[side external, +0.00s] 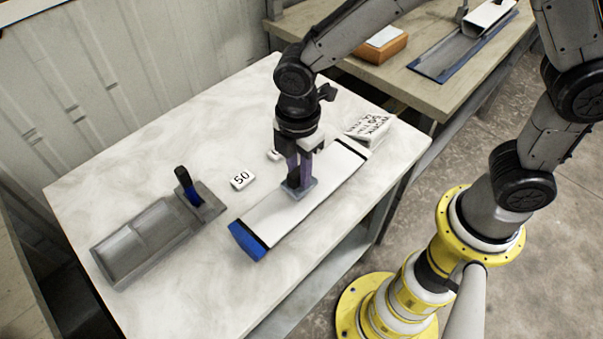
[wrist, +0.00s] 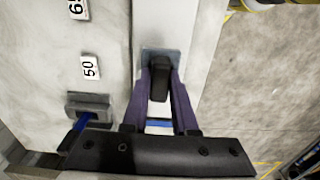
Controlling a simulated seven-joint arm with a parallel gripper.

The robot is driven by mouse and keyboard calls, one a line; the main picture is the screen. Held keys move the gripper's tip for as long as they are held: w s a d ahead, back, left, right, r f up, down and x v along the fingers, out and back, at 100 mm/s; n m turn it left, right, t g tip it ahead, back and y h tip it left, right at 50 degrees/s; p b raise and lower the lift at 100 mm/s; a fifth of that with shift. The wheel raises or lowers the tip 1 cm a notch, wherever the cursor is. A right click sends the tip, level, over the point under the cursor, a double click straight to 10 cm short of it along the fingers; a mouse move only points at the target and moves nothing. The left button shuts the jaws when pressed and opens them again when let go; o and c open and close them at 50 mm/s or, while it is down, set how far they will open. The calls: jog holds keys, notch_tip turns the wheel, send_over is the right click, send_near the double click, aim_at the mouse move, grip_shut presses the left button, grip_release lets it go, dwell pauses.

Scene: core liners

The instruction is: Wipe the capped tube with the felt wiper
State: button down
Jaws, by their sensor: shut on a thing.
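The capped tube (side external: 270,218) is a long white piece lying on the pale table, with a blue cap (side external: 247,241) at its near end and dark bands near both ends. Its white top also shows in the wrist view (wrist: 163,22). My gripper (side external: 298,172) is over the tube's middle, shut on the dark handle of the felt wiper (wrist: 159,80). The wiper's grey pad (side external: 300,190) sits flat on or just above the tube's top; I cannot tell if it touches.
A grey tray (side external: 135,245) with a blue-and-black handled tool (side external: 187,186) is to the left. A white "50" block (side external: 242,180) lies beside the tube, with another partly hidden behind my gripper. A printed white stack (side external: 370,128) is near the tube's far end. The front-left table is clear.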

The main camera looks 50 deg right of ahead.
jog(key=shift+r, duration=2.7)
